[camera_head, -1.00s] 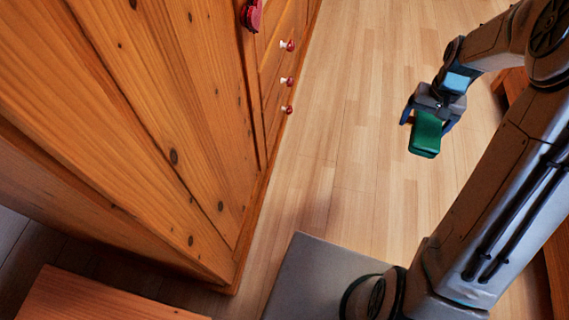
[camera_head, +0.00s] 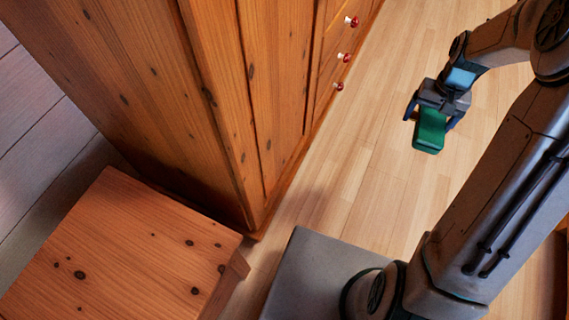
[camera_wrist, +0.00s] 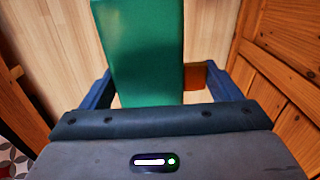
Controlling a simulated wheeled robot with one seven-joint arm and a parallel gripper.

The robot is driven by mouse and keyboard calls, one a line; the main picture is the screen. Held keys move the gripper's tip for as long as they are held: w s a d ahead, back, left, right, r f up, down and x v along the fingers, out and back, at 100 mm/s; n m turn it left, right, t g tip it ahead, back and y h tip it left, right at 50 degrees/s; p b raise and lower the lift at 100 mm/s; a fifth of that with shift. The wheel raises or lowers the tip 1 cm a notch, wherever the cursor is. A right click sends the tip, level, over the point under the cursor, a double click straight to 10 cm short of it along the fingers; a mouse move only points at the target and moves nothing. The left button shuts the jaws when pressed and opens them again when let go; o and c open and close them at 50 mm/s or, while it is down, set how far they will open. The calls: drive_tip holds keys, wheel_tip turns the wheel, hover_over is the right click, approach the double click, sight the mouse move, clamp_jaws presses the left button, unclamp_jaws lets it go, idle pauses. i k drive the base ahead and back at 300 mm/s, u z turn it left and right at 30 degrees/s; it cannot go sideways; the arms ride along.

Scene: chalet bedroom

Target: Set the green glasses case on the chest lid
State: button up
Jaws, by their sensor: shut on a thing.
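The green glasses case (camera_head: 430,136) is held by my gripper (camera_head: 431,118), above the wooden floor at the right of the head view. In the wrist view the case (camera_wrist: 145,50) extends up from between the two blue fingers, out of the top of the picture. My gripper is shut on it. A low wooden piece with a flat, bare, knotty top (camera_head: 120,250) stands at the lower left of the head view, well apart from the gripper. I cannot tell whether it is the chest.
A tall wooden cabinet (camera_head: 150,80) with red-and-white knobs (camera_head: 345,57) stands between the low wooden piece and my arm. Plank floor (camera_head: 370,130) is clear between the cabinet and my arm. Wooden furniture (camera_wrist: 285,80) shows at the right of the wrist view.

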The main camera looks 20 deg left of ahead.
sight(140, 290)
drive_tip(key=k, duration=1.1)
drive_tip(key=u, duration=1.3)
drive_tip(key=i, duration=0.2)
drive_tip(key=z, duration=0.1)
